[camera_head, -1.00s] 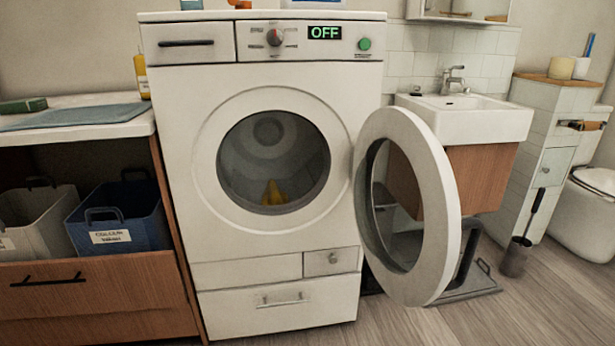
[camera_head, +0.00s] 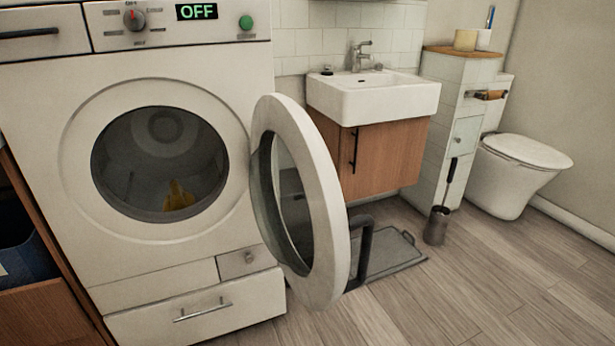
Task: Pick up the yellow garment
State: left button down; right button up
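The yellow garment (camera_head: 178,196) lies crumpled at the bottom of the drum of the white washing machine (camera_head: 235,225). Only part of it shows inside the dark drum opening. The machine's round door (camera_head: 330,225) stands open, swung out to the right of the opening. The display (camera_head: 197,11) reads OFF. Neither of my grippers shows in the head view.
A white sink (camera_head: 375,98) on a wooden cabinet stands to the right. A grey scale-like mat with a dark handle (camera_head: 395,250) lies on the floor behind the door. A toilet brush (camera_head: 437,222) and toilet (camera_head: 510,170) are further right. The wood floor at the lower right is clear.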

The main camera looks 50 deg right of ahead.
aim_at(177, 198)
jog(key=l+z, duration=0.1)
jog(key=l, duration=0.5)
jog(key=i+l, duration=0.1)
jog(key=l, duration=0.45)
jog(key=i+l+z, duration=0.15)
jog(key=l, duration=0.45)
jog(key=k, duration=0.05)
